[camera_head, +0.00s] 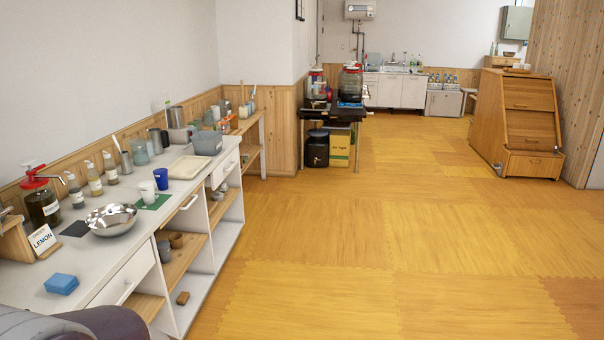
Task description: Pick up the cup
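Two cups stand close together on the counter (177,196) at the left. One is a white cup (147,192) on a green mat (160,203). The other is a blue cup (161,178) just behind it. Both look upright, and nothing holds them. I cannot tell from the picture which one the task means. Neither of my grippers is in view. A grey rounded part at the bottom left corner looks like part of my own arm.
A metal bowl (112,219), a blue sponge-like block (61,284) and a LEMON sign (43,240) are nearer on the counter. Bottles, a white tray (189,167) and a grey tub (206,143) stand behind the cups. Wide floor (370,250) right of the counter is clear.

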